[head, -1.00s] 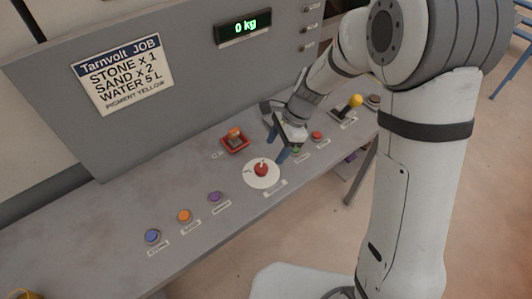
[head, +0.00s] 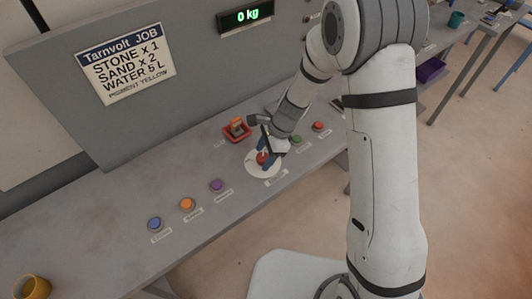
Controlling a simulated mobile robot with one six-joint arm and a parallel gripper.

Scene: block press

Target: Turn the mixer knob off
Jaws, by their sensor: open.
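The mixer knob appears to be the red knob (head: 262,158) on a white round dial plate (head: 256,170) near the middle of the console. My gripper (head: 266,160), with blue fingers, is right over the knob, its fingers open and close around or beside it. The fingers partly cover the knob, so I cannot tell whether they touch it. The knob's exact pointing direction and the dial's labels are too small to read.
Blue (head: 155,223), orange (head: 187,203) and purple (head: 217,185) buttons lie left of the dial. A red-framed switch (head: 236,130) sits behind it. Green (head: 297,139) and red (head: 318,126) buttons are to the right. A yellow cup (head: 33,287) stands front left.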

